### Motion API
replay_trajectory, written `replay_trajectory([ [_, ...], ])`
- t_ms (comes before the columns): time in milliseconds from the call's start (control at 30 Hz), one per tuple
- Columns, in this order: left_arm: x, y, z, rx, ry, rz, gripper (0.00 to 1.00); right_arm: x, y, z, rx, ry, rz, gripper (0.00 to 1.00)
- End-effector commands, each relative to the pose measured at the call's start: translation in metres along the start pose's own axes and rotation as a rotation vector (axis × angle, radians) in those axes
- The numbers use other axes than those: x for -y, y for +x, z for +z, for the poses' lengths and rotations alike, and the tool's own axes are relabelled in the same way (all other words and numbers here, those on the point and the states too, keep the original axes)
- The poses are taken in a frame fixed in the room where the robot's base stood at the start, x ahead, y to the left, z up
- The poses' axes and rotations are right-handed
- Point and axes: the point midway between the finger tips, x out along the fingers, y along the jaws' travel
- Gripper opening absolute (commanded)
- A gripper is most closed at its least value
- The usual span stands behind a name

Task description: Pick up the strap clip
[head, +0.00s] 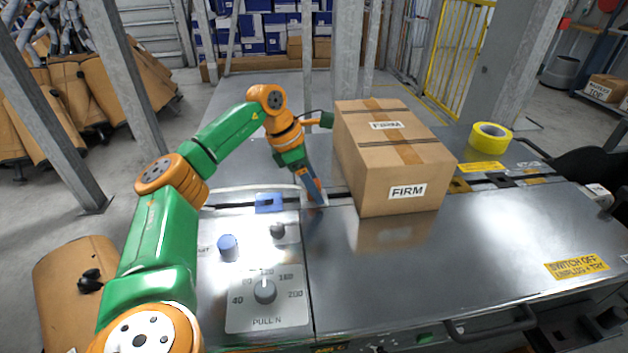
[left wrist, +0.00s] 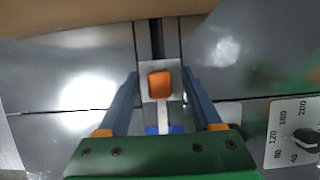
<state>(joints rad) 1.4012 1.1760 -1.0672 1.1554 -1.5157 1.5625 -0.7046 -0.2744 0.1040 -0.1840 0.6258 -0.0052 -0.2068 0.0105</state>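My left gripper (head: 313,190) points down at the metal bench top, just left of the cardboard box. In the left wrist view its two blue fingers (left wrist: 161,85) are spread apart. A small orange block (left wrist: 160,84), which looks like the strap clip, lies between the fingertips with a visible gap on each side. It sits over a pale plate (left wrist: 146,66) on the dark slot. In the head view the block is hidden or too small to make out behind the fingers. My right gripper is in neither view.
The cardboard box (head: 402,165) marked FIRM stands close right of the gripper. A yellow tape roll (head: 490,144) is at the back right. The bench's right front is clear.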

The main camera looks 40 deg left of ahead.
Motion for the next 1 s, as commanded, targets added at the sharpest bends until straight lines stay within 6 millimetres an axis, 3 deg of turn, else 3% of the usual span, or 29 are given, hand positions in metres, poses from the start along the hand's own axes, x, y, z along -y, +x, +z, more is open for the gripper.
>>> replay_trajectory([
  [33,0.0,0.0,0.0,0.0,0.0,0.0,0.51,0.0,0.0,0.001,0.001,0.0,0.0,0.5],
  [200,0.0,0.0,0.0,0.0,0.0,0.0,0.05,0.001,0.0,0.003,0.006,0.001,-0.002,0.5],
  [233,0.0,0.0,0.0,0.0,0.0,0.0,0.0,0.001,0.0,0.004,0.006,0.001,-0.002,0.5],
  [567,0.0,-0.004,0.002,0.001,0.0,0.001,0.0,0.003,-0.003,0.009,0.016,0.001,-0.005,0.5],
  [733,-0.001,-0.031,0.014,0.004,0.001,0.002,0.0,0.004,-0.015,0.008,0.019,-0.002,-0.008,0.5],
  [1000,0.055,-0.081,0.058,0.002,0.009,0.002,0.0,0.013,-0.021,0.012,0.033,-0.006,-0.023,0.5],
])
